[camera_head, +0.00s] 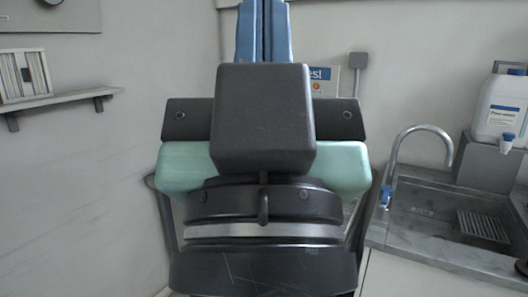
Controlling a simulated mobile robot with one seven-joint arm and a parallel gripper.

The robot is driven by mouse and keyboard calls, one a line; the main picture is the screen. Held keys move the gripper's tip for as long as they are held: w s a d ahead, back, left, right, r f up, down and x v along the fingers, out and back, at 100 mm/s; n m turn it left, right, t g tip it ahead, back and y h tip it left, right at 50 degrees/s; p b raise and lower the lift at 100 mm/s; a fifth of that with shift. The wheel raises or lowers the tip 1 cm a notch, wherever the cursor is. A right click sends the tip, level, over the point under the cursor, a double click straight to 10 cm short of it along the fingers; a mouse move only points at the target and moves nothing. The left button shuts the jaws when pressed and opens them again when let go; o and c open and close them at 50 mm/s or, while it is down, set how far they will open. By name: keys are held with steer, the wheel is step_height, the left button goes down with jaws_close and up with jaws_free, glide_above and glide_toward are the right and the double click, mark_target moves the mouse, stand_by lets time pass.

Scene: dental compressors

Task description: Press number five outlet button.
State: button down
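My gripper (264,28) is in the middle of the head view, seen from behind, with its dark box-shaped part, teal body and round dark wrist below. Its two blue fingers point up and lie close together, with only a narrow dark line between them. Their tips reach the top edge of the picture. I see nothing held, though the tips may be cut off. No outlet button or number five can be made out. My arm and gripper hide the middle of the scene, including whatever stands directly behind them.
At right, a grey counter (400,240) holds a sink with a curved tap (421,128) and a white jug (502,105). A shelf (70,98) projects from the left wall.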

step_height(320, 180, up, 15)
steer(key=p, duration=1.2)
steer(key=shift+r+p, duration=0.15)
steer(key=shift+p, duration=0.2)
